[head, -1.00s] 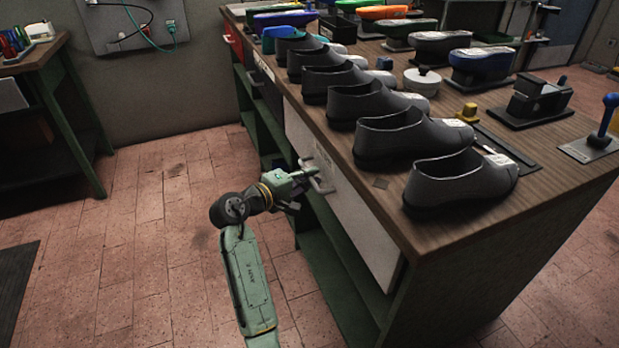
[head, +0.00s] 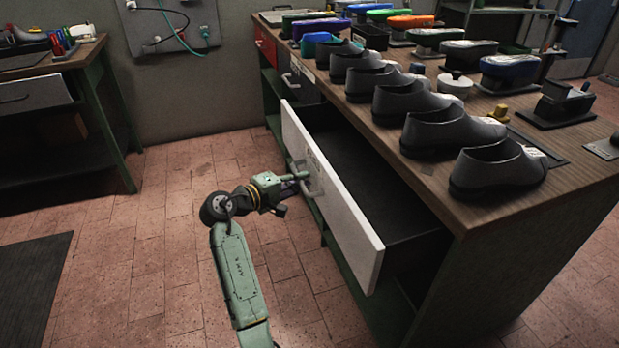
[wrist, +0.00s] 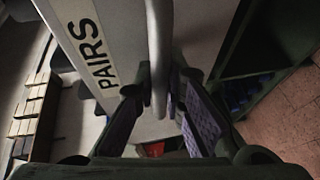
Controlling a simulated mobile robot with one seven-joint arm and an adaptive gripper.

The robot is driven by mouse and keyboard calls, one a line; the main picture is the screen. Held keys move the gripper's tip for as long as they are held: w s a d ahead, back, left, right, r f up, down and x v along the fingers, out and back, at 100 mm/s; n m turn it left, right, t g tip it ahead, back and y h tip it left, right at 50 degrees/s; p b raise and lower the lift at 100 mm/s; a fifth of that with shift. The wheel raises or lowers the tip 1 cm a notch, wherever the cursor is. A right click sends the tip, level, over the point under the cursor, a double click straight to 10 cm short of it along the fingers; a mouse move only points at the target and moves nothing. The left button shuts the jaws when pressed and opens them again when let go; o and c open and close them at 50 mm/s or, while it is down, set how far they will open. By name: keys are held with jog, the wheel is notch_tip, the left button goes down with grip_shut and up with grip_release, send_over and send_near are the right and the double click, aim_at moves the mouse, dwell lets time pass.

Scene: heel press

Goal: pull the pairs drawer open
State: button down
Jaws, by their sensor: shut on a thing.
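The pairs drawer (head: 340,200) has a pale grey-white front and stands pulled out from the workbench, its dark inside showing in the head view. In the wrist view its front carries a label reading PAIRS (wrist: 90,45). Its bar handle (head: 314,182) is also in the wrist view (wrist: 158,60), running down between my fingers. My gripper (head: 303,180) is shut on the handle, in front of the drawer; the pads show on both sides of the bar in the wrist view (wrist: 160,112). The part of the drawer's floor I see looks empty.
A row of dark grey shoes (head: 435,130) lines the near edge of the bench top (head: 425,170). Red and dark drawers (head: 300,78) are farther along the bench. Another bench (head: 95,60) stands at left. The tiled floor (head: 150,250) between them is clear.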

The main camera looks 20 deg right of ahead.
jog(key=a, duration=1.3)
jog(key=shift+s+p, duration=0.25)
jog(key=shift+p, duration=0.05)
jog(key=c, duration=1.7)
grip_release()
jog(key=shift+o, duration=0.2)
jog(key=v, duration=1.2)
jog(key=shift+r, duration=0.1)
